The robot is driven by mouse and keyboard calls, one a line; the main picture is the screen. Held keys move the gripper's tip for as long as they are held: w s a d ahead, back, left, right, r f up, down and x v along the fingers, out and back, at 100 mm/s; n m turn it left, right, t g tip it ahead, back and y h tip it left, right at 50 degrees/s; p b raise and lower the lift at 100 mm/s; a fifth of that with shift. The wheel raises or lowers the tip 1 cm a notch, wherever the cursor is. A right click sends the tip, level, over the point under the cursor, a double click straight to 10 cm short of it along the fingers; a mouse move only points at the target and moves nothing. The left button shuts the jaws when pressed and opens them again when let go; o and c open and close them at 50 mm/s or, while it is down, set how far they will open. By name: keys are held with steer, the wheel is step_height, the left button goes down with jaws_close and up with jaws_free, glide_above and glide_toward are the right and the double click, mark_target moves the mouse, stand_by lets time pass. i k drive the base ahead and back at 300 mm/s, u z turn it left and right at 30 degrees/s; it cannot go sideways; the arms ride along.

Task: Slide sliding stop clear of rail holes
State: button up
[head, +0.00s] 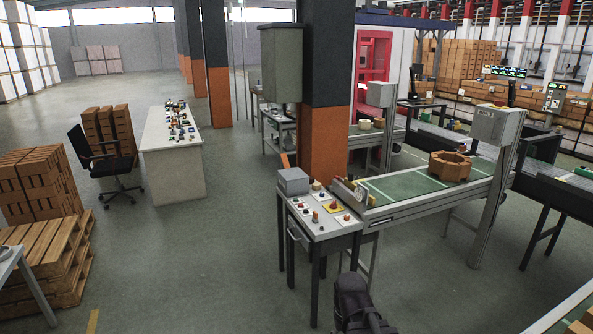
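A bench with a green top (400,186) and pale lines stands right of centre. A pale rail-like edge (432,206) runs along its front, with a dark slot in it. Rail holes are too small to make out. A small pale and dark fitting with a round face (361,194) sits at the bench's left end; I cannot tell whether it is the sliding stop. A dark part of my arm rises at the bottom centre, in front of the bench. My gripper's fingers do not show.
A small side table (308,225) with knobs and a grey box (292,181) adjoins the bench's left end. An orange and black column (322,130) stands behind. Open floor (210,260) lies left, before pallets (50,265).

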mark_target(347, 182)
steer(key=z, duration=0.55)
steer(key=i, duration=0.85)
steer(key=z, duration=0.3)
steer(key=i, duration=2.05)
steer(key=u, duration=0.55)
steer(key=i, duration=0.65)
steer(key=u, duration=0.35)
